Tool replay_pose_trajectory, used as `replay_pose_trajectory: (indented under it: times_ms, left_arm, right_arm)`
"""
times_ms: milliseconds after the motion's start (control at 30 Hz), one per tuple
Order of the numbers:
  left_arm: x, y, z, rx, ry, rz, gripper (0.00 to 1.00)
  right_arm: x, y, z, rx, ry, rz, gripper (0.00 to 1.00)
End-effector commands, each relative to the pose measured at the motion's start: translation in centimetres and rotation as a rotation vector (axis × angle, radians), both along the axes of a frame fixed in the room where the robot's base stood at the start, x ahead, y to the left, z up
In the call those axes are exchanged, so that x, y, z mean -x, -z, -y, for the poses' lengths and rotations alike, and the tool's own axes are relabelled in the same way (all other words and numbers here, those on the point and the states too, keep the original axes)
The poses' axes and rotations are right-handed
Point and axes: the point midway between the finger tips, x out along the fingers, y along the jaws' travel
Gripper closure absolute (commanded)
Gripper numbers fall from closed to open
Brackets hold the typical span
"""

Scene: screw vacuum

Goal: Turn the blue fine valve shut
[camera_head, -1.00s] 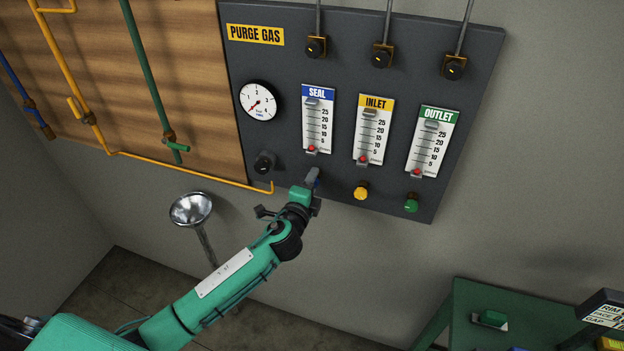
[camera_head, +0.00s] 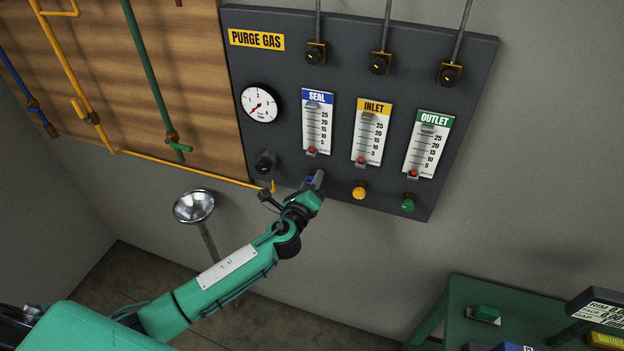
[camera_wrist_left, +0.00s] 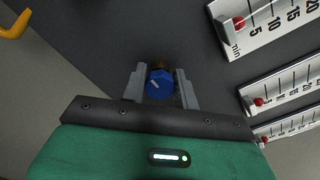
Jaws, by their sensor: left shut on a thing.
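The blue fine valve knob (camera_wrist_left: 160,84) sits on a brass stem on the dark purge gas panel, below the SEAL flow tube (camera_head: 317,122). It shows a light pointer line on its face. My left gripper (camera_head: 315,181) reaches up to it from the lower left and hides most of it in the head view. In the left wrist view, the two grey fingers of my left gripper (camera_wrist_left: 160,88) stand on either side of the knob, shut on it. The red float of the SEAL tube (camera_head: 311,151) is near the scale's bottom. My right gripper is not in view.
A yellow knob (camera_head: 359,190) and a green knob (camera_head: 408,202) are to the right on the panel (camera_head: 470,100). A steel funnel (camera_head: 194,206) stands below.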

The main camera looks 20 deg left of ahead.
Motion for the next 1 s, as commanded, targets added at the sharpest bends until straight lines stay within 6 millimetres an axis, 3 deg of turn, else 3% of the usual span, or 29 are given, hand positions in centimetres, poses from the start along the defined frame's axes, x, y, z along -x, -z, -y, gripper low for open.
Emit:
replay_pose_trajectory:
  times_ms: [567, 600, 700, 1000]
  left_arm:
    - [0.08, 0.21, 0.09, -0.036, 0.002, -0.002, 0.93]
    - [0.08, 0.22, 0.08, -0.036, 0.002, -0.002, 0.66]
    - [0.07, 0.2, 0.07, -0.035, 0.001, -0.002, 0.48]
    - [0.14, 0.13, 0.03, -0.034, 0.001, 0.0, 0.48]
  right_arm:
    - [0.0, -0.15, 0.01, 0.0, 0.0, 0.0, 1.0]
    - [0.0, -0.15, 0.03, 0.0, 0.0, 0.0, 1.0]
    - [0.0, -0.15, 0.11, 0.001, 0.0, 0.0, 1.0]
    - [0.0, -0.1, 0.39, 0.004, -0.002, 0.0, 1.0]
